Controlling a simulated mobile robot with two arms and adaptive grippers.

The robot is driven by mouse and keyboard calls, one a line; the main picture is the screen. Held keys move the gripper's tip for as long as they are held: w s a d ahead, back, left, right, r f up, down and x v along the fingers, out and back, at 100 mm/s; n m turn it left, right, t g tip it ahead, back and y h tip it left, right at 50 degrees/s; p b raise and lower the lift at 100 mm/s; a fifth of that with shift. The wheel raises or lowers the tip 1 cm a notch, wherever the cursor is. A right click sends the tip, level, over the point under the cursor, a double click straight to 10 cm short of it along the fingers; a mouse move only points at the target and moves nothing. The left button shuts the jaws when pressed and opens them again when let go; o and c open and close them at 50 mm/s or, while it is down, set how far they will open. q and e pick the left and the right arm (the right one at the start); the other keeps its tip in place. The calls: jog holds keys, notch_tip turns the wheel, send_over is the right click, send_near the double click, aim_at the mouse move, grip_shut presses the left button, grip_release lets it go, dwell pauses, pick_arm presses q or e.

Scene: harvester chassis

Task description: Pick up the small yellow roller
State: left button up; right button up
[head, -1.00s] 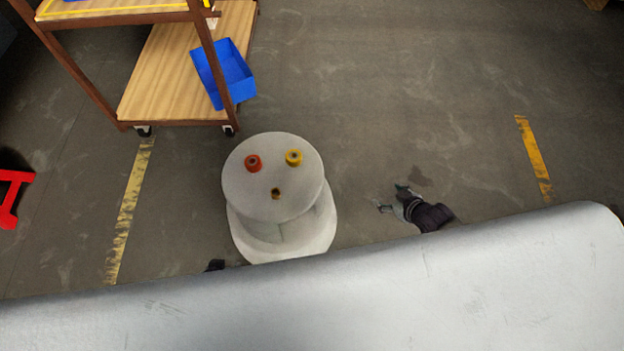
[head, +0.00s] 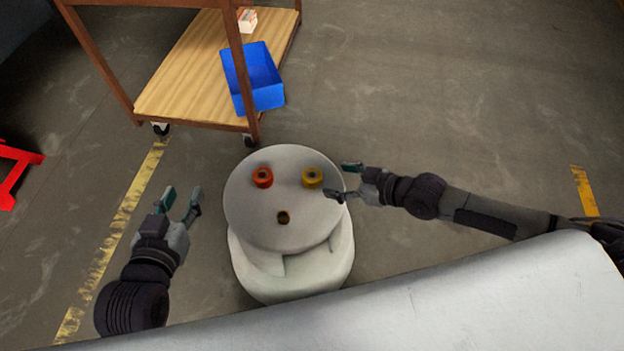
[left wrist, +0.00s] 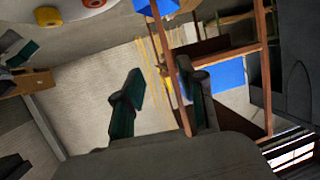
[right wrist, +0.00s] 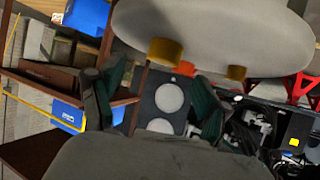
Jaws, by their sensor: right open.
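Three rollers stand on a round pale stool top (head: 255,215) in the head view. A yellow roller (head: 312,178) is at its back right. A smaller, darker yellow roller (head: 283,217) is near its middle front. A red roller (head: 262,178) is at the back left. My right gripper (head: 341,182) is open and empty at the stool's right edge, just right of the back yellow roller. The right wrist view shows this roller (right wrist: 165,50) beyond the open fingers. My left gripper (head: 181,196) is open and empty, left of the stool.
A wooden cart (head: 185,100) with a blue bin (head: 258,80) on its lower shelf stands behind the stool. A large light-grey surface (head: 400,305) fills the front. A red object (head: 12,175) is at the far left. The floor right of the cart is clear.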

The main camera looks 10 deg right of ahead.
aim_at(309, 174)
jog(key=x, duration=0.3)
jog(key=shift+b, duration=0.3)
jog(key=x, duration=0.1)
jog(key=b+x, duration=0.1)
jog(key=x, duration=0.2)
jog(key=shift+w+a+r, duration=0.15)
jog(key=shift+a, duration=0.45)
pick_arm(q)
notch_tip(309, 174, up, 10)
jog(key=w+d+t+h, duration=0.1)
jog(key=d+t+h, duration=0.1)
jog(key=t, duration=0.4)
jog(key=shift+w+t, duration=0.2)
jog(key=shift+t, duration=0.2)
pick_arm(e)
jog(key=shift+w+a, duration=0.1)
jog(key=c, duration=1.3)
pick_arm(q)
jog(key=shift+f, duration=0.1)
pick_arm(e)
jog(key=shift+o, duration=0.2)
jog(key=shift+r, duration=0.1)
